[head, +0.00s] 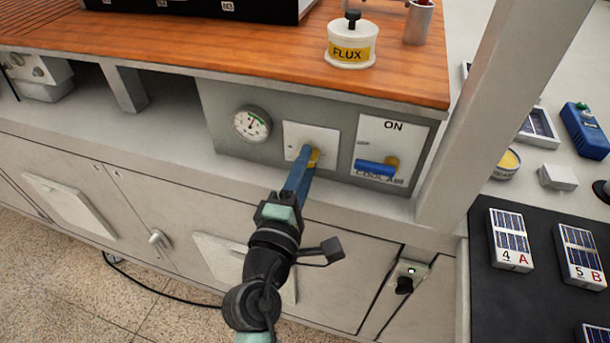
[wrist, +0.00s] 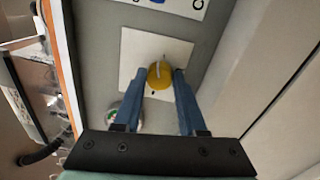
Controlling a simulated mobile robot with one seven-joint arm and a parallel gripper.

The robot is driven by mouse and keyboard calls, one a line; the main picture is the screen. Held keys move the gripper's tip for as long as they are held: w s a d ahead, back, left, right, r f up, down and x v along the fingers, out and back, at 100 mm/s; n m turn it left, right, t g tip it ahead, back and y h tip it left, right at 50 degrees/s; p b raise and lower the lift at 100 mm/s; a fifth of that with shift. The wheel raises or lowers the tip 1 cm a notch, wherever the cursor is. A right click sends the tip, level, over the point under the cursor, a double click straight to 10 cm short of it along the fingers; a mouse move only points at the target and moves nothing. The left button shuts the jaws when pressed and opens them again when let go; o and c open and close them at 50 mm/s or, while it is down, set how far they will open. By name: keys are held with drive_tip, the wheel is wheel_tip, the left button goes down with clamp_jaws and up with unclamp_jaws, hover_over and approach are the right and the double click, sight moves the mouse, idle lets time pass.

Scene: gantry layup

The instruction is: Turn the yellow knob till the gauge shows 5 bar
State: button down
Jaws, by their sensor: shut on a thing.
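The yellow knob (head: 313,157) sits on a white plate (head: 297,134) on the grey panel under the wooden bench top. In the wrist view the knob (wrist: 159,76) shows between my two blue fingers, with a pale line across its top. My gripper (head: 306,158) is shut on the knob; in the head view the fingers hide part of it. The round gauge (head: 252,123) is left of the plate, with a red needle and a green mark near the top of its dial. Its numbers are too small to read.
A blue lever (head: 375,169) on a white plate marked ON is just right of the knob. A FLUX jar (head: 351,42) stands on the bench top above. A grey post (head: 480,125) rises at the right. The space before the panel is clear.

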drive_tip(key=shift+f+m+b, duration=0.15)
drive_tip(key=shift+m+b, duration=0.3)
drive_tip(key=shift+m, duration=0.55)
drive_tip(key=shift+c, duration=2.4)
unclamp_jaws()
drive_tip(key=b+v, duration=0.2)
drive_tip(key=v, duration=1.1)
